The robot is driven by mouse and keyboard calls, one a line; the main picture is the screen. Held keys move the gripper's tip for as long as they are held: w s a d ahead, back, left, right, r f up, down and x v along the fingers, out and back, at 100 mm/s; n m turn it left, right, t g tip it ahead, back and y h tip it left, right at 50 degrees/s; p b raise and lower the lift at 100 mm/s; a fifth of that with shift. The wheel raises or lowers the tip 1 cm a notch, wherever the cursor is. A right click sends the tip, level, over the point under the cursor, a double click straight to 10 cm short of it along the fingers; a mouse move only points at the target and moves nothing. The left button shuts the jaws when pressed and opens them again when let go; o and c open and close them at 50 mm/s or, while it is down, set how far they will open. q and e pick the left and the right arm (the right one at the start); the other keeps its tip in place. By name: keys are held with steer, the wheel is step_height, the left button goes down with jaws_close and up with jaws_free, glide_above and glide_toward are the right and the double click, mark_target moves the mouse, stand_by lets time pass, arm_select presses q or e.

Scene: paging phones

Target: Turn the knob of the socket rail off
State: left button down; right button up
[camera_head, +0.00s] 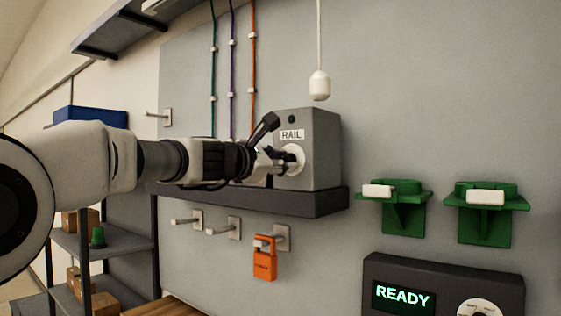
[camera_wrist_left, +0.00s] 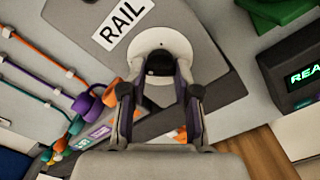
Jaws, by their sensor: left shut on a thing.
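The socket rail box (camera_head: 321,150) is a grey housing with a "RAIL" label, standing on a dark shelf on the wall. Its knob (camera_head: 294,158) has a round white dial plate on the front face. My left gripper (camera_head: 281,160) reaches in from the left and is shut on the knob. In the left wrist view the white dial plate (camera_wrist_left: 163,42) shows, with a dark knob grip (camera_wrist_left: 160,66) between the fingers of the left gripper (camera_wrist_left: 160,80). The fingers hide part of the knob, so its exact angle is hard to tell. My right gripper is not in view.
A white pull cord (camera_head: 319,84) hangs above the box. Green brackets (camera_head: 402,205) and a dark "READY" panel (camera_head: 440,285) are at right. An orange padlock (camera_head: 264,262) hangs below the dark shelf (camera_head: 300,204). Colored cables (camera_head: 252,70) run up the wall.

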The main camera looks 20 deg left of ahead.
mark_target(291, 115)
arm_select(q)
steer(key=shift+r, duration=0.35)
steer(key=c, duration=1.2)
jaws_free()
steer(key=o, duration=0.4)
steer(key=shift+f, duration=0.1)
steer(key=shift+c, duration=0.2)
steer(key=shift+w+f, duration=0.1)
steer(key=shift+f, duration=0.05)
step_height(291, 115, up, 10)
steer(key=shift+w, duration=0.1)
steer(key=shift+d, duration=0.1)
